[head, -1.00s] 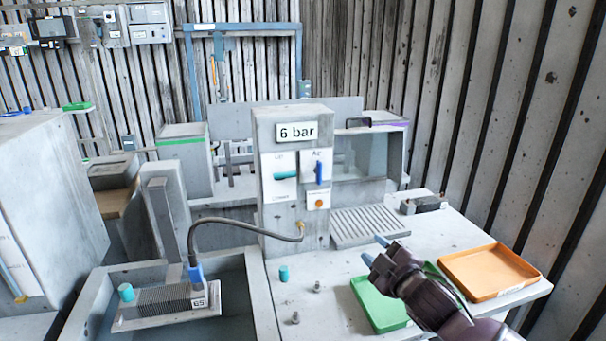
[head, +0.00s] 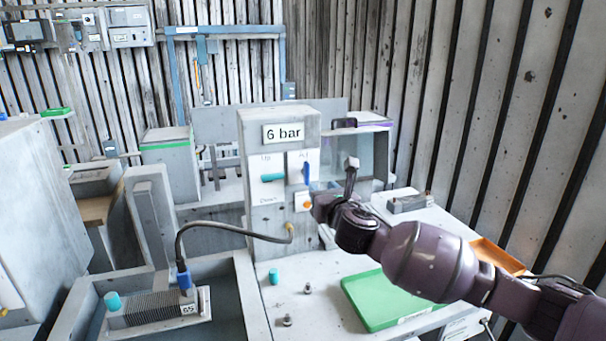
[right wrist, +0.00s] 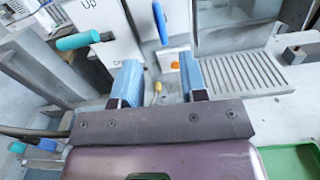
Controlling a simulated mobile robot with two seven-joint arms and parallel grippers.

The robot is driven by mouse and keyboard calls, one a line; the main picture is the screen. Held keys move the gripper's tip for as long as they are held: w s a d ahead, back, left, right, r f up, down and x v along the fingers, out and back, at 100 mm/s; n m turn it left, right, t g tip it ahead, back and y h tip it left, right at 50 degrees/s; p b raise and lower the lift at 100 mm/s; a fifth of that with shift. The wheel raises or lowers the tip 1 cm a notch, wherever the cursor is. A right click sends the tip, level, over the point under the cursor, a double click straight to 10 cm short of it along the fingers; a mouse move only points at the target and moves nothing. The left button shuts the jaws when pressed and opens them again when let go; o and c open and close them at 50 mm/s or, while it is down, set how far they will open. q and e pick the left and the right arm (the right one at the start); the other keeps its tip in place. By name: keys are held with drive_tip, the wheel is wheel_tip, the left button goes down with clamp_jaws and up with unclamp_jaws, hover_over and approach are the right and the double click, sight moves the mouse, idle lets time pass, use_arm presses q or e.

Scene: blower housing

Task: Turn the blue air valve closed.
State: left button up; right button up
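The blue air valve (head: 306,172) is a lever handle on the front of the grey post marked "6 bar". Its handle stands upright. It also shows in the right wrist view (right wrist: 160,22), beyond the fingers. My right gripper (head: 322,206) is in front of the post, a little below and right of the valve, with its fingers mostly hidden in the head view. In the right wrist view my right gripper (right wrist: 160,78) is open, its two blue fingers apart with nothing between them, and clear of the valve. My left gripper is not in view.
A teal lever (head: 272,177) marked Up and Down sits left of the valve, and an orange button (head: 307,205) below it. A hose (head: 220,228) runs from the post to a finned block. A green tray (head: 375,300) lies under my right arm.

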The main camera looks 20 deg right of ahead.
sight(308, 173)
drive_tip(key=shift+n, duration=0.3)
drive_tip(key=shift+w+a, duration=0.2)
drive_tip(key=shift+w, duration=5.2)
clamp_jaws()
